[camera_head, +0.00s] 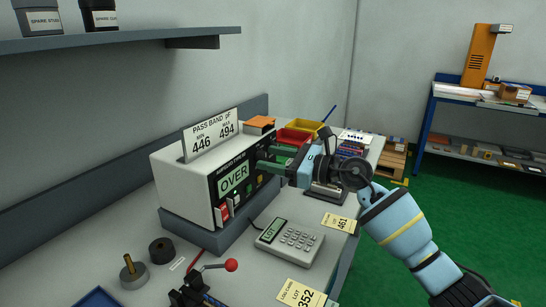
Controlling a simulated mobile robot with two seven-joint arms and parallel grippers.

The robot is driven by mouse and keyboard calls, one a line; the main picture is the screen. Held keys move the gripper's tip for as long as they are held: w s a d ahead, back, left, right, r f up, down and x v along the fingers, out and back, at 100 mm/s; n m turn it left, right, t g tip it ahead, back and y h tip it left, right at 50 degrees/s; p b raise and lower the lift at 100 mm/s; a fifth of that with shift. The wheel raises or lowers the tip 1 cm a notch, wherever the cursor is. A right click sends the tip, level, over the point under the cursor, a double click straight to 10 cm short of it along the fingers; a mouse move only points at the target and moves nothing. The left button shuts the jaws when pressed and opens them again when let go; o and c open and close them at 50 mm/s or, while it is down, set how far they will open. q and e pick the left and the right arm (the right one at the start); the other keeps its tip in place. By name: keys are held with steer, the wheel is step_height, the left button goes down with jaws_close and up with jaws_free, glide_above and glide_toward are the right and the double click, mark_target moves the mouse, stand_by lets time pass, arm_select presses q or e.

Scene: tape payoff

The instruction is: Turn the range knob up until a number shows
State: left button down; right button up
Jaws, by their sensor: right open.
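The meter (181,180) is a pale box with a dark front panel, standing on a grey base on the bench. Its lit green display (233,179) reads OVER. My right gripper (263,160) is open, its green fingers reaching from the right to the upper right part of the panel. The range knob cannot be made out; the fingers cover that part of the panel, so I cannot tell whether they touch it. My left gripper is not in view.
A card (212,133) on the meter reads pass band pF, min 446, max 494. A keypad unit (287,244) and lot cards (301,293) lie in front. A red-knobbed lever (231,265) stands at the near edge. Red and yellow bins (295,136) are behind my gripper.

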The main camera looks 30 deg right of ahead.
steer(key=shift+w+a, duration=0.2)
steer(key=c, duration=1)
steer(key=shift+o, duration=0.2)
